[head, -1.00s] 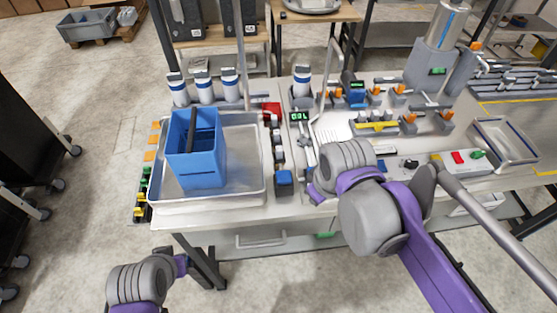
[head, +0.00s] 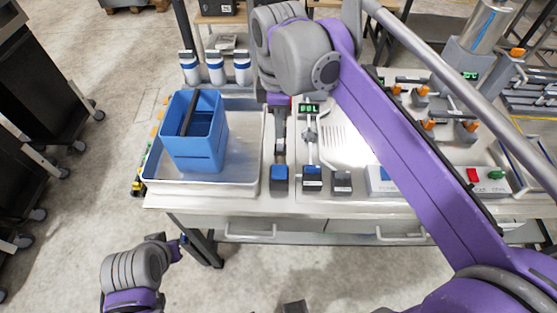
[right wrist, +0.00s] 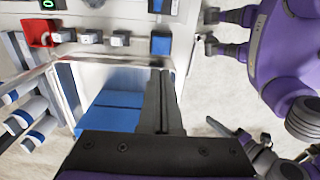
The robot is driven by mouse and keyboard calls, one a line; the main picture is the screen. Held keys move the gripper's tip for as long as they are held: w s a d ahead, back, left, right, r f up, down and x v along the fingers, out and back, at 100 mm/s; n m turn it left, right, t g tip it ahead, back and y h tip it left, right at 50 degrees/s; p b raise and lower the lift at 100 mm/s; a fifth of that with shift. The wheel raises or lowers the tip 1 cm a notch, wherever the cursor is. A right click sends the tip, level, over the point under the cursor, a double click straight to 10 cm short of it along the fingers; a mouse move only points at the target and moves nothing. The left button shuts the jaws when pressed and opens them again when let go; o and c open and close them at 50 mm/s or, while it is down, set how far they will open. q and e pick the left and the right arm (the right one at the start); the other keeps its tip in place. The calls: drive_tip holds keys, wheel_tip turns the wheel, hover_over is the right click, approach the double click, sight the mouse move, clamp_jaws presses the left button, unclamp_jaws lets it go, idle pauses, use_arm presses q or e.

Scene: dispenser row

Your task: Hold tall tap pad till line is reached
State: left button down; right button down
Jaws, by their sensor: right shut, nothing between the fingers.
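The blue container (head: 197,150) with a dark handle stands upright in the metal tray (head: 205,180) at the bench's left. I cannot make out a fill line or level. A blue pad (head: 279,172) sits at the front edge right of the tray; it also shows in the right wrist view (right wrist: 160,44). My right gripper (head: 280,158) is shut and empty, pointing down close to this pad; contact cannot be told. Its fingers show in the right wrist view (right wrist: 160,73). My left gripper (head: 178,243) is low in front of the bench, its fingers unclear. My right arm covers tap parts.
Another blue-topped pad (head: 312,175) and a grey pad (head: 342,182) stand to the right. A green display (head: 308,108) is behind them. Several white bottles (head: 215,68) stand behind the tray. Red (head: 473,175) and green (head: 497,175) controls are at the right.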

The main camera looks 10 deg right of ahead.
sight(279, 170)
drive_tip(key=shift+f, duration=0.1)
wheel_tip(279, 170, down, 14)
drive_tip(key=shift+r+b, duration=0.1)
drive_tip(key=shift+b, duration=0.2)
use_arm(q)
drive_tip(key=shift+s+f, duration=0.2)
drive_tip(key=shift+f, duration=0.2)
